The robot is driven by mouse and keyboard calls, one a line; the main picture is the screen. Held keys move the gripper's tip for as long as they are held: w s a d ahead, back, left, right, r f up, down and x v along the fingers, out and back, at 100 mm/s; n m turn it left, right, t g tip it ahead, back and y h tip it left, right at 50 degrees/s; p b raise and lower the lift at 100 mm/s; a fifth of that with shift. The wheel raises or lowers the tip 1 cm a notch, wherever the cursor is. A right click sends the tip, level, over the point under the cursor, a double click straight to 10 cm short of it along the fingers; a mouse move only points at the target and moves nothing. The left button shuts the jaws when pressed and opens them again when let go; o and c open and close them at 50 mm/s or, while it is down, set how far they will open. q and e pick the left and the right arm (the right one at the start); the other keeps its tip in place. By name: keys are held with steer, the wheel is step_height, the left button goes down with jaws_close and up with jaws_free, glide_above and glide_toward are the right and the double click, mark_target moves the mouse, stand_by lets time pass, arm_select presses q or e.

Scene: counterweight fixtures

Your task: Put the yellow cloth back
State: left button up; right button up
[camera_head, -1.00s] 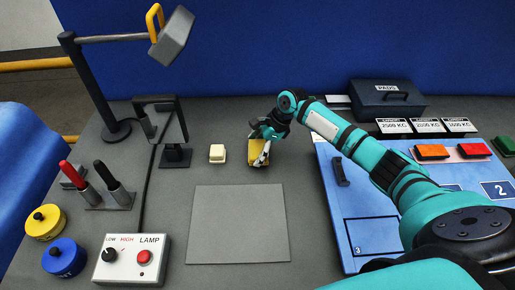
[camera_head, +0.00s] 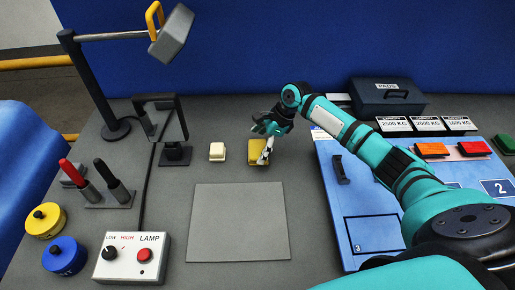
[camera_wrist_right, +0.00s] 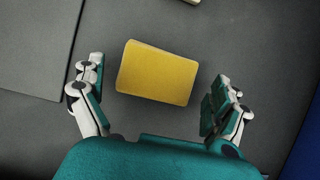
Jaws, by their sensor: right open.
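The yellow cloth (camera_head: 257,153) is a small folded block lying on the grey table, to the right of a cream block (camera_head: 217,152). My right gripper (camera_head: 265,143) is just above and behind it and partly covers it in the head view. In the right wrist view the cloth (camera_wrist_right: 157,73) lies flat between the two spread fingers of my right gripper (camera_wrist_right: 158,95), with a gap on each side. The gripper is open and empty. My left gripper is out of view.
A grey mat (camera_head: 238,225) lies in front of the cloth. A blue board (camera_head: 370,215) is to the right, a dark PADS case (camera_head: 387,100) behind it. A lamp box (camera_head: 133,258), a mirror stand (camera_head: 175,155) and a pole (camera_head: 92,85) are at left.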

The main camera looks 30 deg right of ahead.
steer(key=v, duration=1)
steer(key=shift+b, duration=0.45)
